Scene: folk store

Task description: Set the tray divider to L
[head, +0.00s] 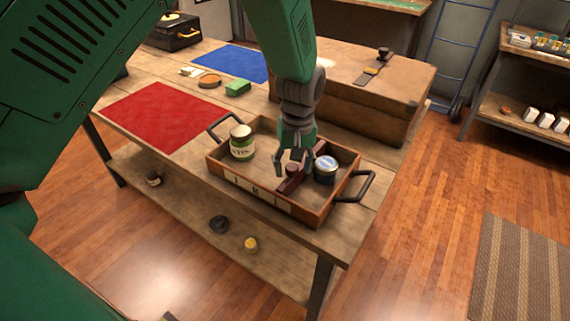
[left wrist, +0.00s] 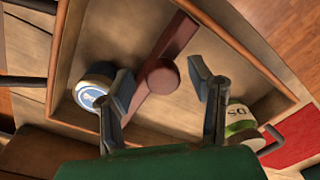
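The wooden tray (head: 340,209) stands on the table, with black handles at both ends and small letter marks on its front wall, too small to read surely. Its dark red divider (head: 289,186) crosses the inside, right of the middle, and carries a round knob (left wrist: 160,76). My left gripper (head: 293,163) points down over the divider. It is open, with one finger on each side of the knob in the left wrist view; I cannot tell whether they touch it. A green-labelled jar (head: 242,147) stands left of the divider, a blue-lidded jar (head: 326,168) right of it.
A large wooden chest (head: 350,85) stands close behind the tray.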

